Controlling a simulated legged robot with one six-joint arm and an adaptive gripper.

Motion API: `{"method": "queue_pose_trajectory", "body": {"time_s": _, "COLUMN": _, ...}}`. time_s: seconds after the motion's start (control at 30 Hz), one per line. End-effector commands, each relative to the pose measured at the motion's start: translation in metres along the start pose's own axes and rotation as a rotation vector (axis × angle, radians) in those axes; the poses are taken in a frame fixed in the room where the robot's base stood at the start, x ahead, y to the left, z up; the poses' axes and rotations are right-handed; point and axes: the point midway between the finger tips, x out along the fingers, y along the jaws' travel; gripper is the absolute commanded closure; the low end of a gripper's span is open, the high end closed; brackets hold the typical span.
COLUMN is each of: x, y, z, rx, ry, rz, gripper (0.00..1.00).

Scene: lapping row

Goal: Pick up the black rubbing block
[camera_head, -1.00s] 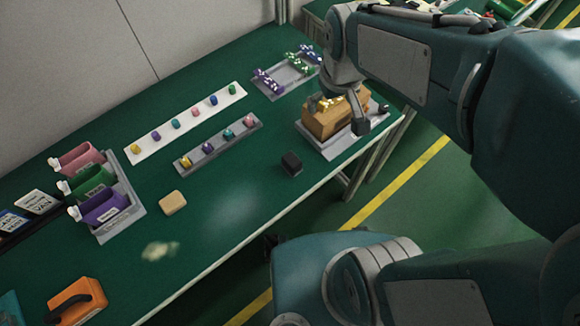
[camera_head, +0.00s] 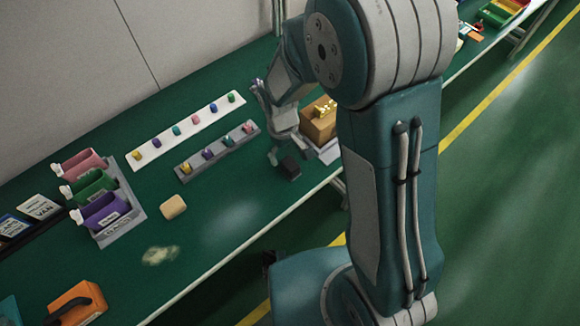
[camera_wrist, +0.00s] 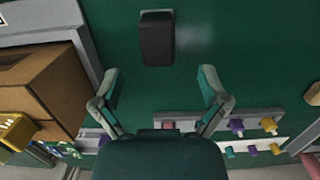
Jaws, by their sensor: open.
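The black rubbing block (camera_head: 289,168) lies on the green bench top, left of the wooden box. In the wrist view the black rubbing block (camera_wrist: 157,38) is at the top, a little beyond my fingertips and between their lines. My gripper (camera_wrist: 160,80) is open, its two fingers spread wide with only bare green bench between them.
A wooden box (camera_head: 318,124) stands close right of the block; it is at left in the wrist view (camera_wrist: 45,85). A grey strip (camera_head: 217,152) and a white strip (camera_head: 187,131) hold small coloured pieces. A tan block (camera_head: 173,207) lies left, with clear bench between.

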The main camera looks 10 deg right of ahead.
Motion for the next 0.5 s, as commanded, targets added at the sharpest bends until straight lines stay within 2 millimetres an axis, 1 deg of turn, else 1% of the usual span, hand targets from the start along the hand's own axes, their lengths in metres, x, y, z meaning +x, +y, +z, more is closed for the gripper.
{"method": "queue_pose_trajectory", "body": {"time_s": 0.03, "x": 0.007, "y": 0.000, "z": 0.000, "rx": 0.000, "ry": -0.002, "rz": 0.000, "gripper": 0.06}}
{"method": "queue_pose_trajectory", "body": {"time_s": 0.17, "x": 0.016, "y": 0.000, "z": 0.000, "rx": 0.001, "ry": -0.001, "rz": 0.001, "gripper": 0.06}}
{"method": "queue_pose_trajectory", "body": {"time_s": 0.23, "x": 0.023, "y": 0.000, "z": 0.003, "rx": 0.001, "ry": -0.003, "rz": 0.000, "gripper": 0.06}}
{"method": "queue_pose_trajectory", "body": {"time_s": 0.4, "x": 0.050, "y": 0.003, "z": 0.008, "rx": 0.001, "ry": -0.003, "rz": 0.000, "gripper": 0.06}}
{"method": "queue_pose_trajectory", "body": {"time_s": 0.5, "x": 0.061, "y": 0.003, "z": 0.007, "rx": 0.001, "ry": -0.001, "rz": 0.000, "gripper": 0.06}}
